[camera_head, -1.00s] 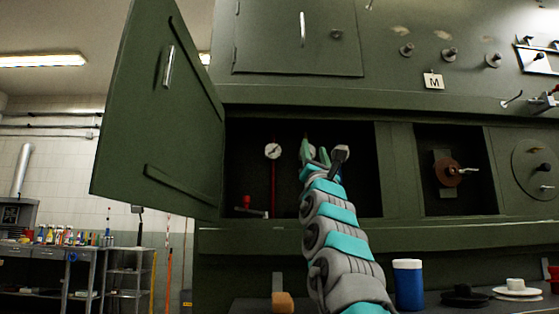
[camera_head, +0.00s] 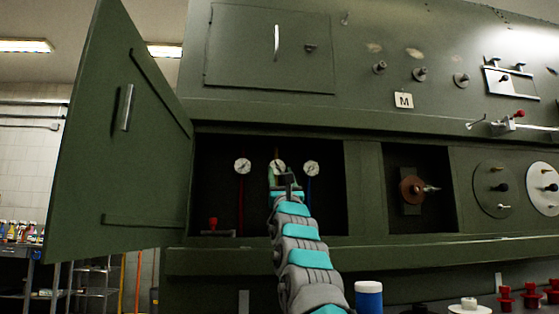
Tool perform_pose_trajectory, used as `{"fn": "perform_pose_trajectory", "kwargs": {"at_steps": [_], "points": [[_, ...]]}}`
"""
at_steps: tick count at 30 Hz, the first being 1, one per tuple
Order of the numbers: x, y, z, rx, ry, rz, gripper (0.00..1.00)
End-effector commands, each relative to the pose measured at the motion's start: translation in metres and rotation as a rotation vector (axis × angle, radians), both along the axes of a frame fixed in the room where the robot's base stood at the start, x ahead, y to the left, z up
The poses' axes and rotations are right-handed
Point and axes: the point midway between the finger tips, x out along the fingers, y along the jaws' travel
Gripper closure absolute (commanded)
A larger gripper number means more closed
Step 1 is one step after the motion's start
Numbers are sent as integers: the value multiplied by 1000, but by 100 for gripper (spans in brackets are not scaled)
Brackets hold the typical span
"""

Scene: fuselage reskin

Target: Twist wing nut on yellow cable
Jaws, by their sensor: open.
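My gripper (camera_head: 280,176) is open and reaches into the dark open compartment (camera_head: 220,205), in front of the middle of three white dial gauges (camera_head: 278,166). Neither a yellow cable nor a wing nut can be made out; my gripper and arm cover the area below the middle gauge. A red cable hangs from the left gauge (camera_head: 243,166), and a blue cable (camera_head: 308,191) hangs from the right gauge (camera_head: 312,168). I cannot tell whether my gripper touches anything.
The green door (camera_head: 125,150) stands open at left. A red-handled valve (camera_head: 214,225) sits low in the compartment. A second recess holds a brown disc (camera_head: 411,188). A blue cup (camera_head: 368,298) and red items (camera_head: 530,296) stand below.

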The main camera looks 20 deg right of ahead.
Motion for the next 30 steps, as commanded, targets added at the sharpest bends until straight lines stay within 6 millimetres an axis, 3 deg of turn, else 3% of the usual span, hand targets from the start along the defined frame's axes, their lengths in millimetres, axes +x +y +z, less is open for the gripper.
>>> {"fn": "perform_pose_trajectory", "kwargs": {"at_steps": [4,18,30], "points": [[7,-2,10,2,-1,2,51],[11,-3,11,0,-1,0,52],[11,-2,11,0,-1,0,97]]}}
